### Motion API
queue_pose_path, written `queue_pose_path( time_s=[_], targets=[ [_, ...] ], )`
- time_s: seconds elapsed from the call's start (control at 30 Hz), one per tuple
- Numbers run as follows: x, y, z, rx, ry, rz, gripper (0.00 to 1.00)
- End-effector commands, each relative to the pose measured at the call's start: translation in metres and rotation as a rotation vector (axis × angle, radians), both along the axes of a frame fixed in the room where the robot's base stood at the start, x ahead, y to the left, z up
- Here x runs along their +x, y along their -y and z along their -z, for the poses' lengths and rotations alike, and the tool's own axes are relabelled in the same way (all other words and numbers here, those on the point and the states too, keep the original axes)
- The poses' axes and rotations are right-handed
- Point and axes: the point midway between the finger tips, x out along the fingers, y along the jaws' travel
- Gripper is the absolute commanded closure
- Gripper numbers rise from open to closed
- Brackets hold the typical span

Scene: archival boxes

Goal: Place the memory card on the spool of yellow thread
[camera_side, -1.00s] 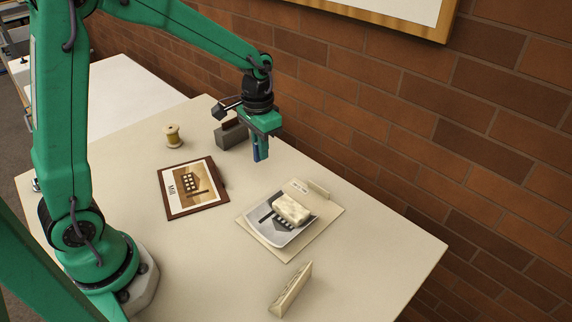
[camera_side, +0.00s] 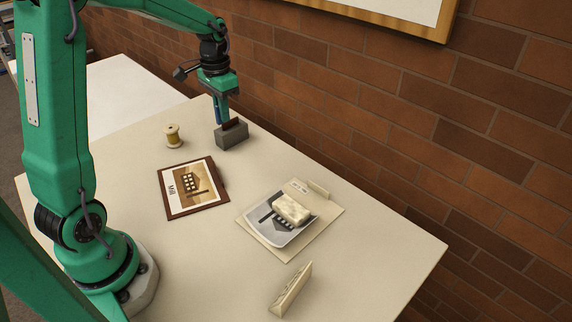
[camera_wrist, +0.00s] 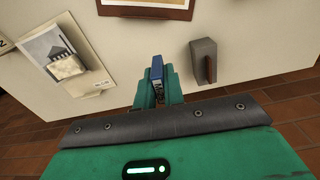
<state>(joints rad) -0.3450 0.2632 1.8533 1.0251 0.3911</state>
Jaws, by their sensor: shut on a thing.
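My gripper (camera_side: 221,111) is shut on a small blue memory card, which shows between the fingers in the wrist view (camera_wrist: 157,68). In the side view the card is only a thin blue edge (camera_side: 217,112) at the fingertips. The fingers are above the table, close to the grey block in the picture; the exact gap is hard to tell. The spool of yellow thread (camera_side: 173,136) stands upright on the table, to the left of my gripper in the side view and apart from it. The spool is not visible in the wrist view.
A grey block (camera_side: 233,138) with a dark brown piece stands beside my gripper. A brown-framed picture (camera_side: 193,188) lies in front of the spool. A folder with a photo (camera_side: 277,222) and a pale block (camera_side: 291,209) lies nearer. A brick wall (camera_side: 400,120) borders the table.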

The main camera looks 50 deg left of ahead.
Motion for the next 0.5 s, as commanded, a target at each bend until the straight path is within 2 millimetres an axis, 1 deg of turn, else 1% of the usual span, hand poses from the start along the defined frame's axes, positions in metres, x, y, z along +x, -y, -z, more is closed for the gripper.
queue_pose_path(
  time_s=[0.03, 0.2, 0.3, 0.4, 0.5],
  targets=[
    [-0.003, -0.015, -0.004, 0.001, 0.002, -0.014, 1.00],
    [-0.016, -0.055, -0.015, 0.001, 0.001, -0.032, 1.00],
    [-0.023, -0.073, -0.020, 0.001, 0.001, -0.040, 1.00],
    [-0.029, -0.085, -0.024, 0.000, 0.000, -0.044, 1.00],
    [-0.032, -0.092, -0.026, 0.000, 0.000, -0.045, 1.00]
  ],
)
